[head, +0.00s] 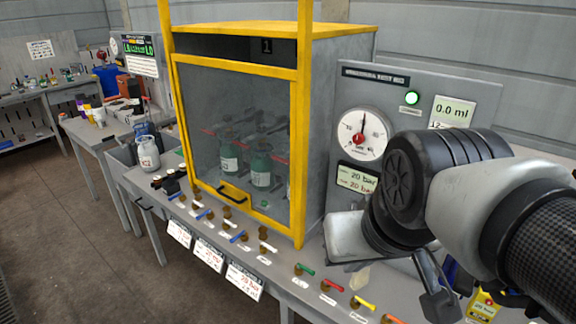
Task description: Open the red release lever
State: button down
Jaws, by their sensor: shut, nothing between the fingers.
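A small red lever (333,284) sits on a brass valve along the front edge of the bench, between a green lever (305,269) and a yellow lever (364,303). Each has a small white label below it; I cannot read them. My arm comes in from the right, over the bench. My gripper (440,303) points down at the lower right, to the right of the red lever and apart from it. It is shut and empty. The arm partly hides the gripper and the bench behind it.
A yellow-framed cabinet (298,150) with a glass door and green-and-white cylinders inside stands behind the levers. A grey panel (450,82) with a gauge and green light is beside it. More levers with blue and white handles line the bench front at left.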

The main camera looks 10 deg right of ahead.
aim_at(341, 289)
jog(key=i+l+z, duration=0.15)
jog(key=i+l+u, duration=0.2)
jog(key=k, duration=0.65)
jog(key=i, duration=0.5)
jog(key=j+z, duration=0.45)
jog(key=z, duration=0.2)
jog(key=j+z, duration=0.8)
